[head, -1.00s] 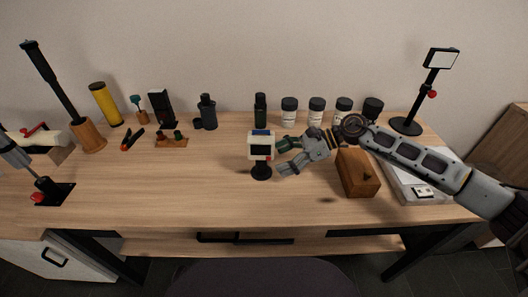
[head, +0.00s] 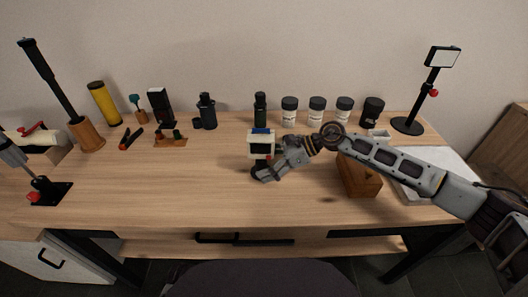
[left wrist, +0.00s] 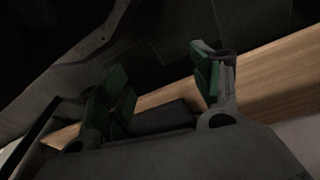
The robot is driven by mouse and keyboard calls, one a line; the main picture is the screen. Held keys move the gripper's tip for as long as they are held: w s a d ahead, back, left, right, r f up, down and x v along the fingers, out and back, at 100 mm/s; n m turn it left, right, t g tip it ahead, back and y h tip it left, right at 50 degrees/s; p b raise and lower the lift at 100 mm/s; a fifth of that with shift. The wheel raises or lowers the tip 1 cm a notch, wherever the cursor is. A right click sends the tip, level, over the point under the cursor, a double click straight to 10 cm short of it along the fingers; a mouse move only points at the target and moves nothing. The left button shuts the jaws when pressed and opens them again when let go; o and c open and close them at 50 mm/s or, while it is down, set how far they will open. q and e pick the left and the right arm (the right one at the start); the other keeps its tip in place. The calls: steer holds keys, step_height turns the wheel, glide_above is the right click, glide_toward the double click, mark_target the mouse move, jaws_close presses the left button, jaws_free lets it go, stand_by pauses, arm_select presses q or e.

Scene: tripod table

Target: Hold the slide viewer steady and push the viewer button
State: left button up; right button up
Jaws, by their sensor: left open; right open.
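The slide viewer (head: 260,149) is a small white box with a dark front panel. It stands upright near the middle of the table on a dark stand, with a blue part (head: 261,131) on top. I cannot tell for certain which part is the button. My right gripper (head: 266,161) is open at the viewer's right side, one finger low in front of its stand and the other partly hidden behind the box. Contact cannot be made out. My left gripper (left wrist: 160,72) is open and empty in the left wrist view, with green finger pads, above dark floor and a wooden edge.
A wooden box (head: 358,176) stands under my right forearm. White-labelled jars (head: 316,110) and dark bottles (head: 207,110) line the back. A mirror-like panel on a stand (head: 443,57) is at right. Several tools crowd the left. The table's front middle (head: 190,205) is clear.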

steer(key=c, duration=1.4)
arm_select(q)
jaws_close()
arm_select(e)
steer(key=shift+f, duration=0.15)
steer(key=shift+s, duration=0.1)
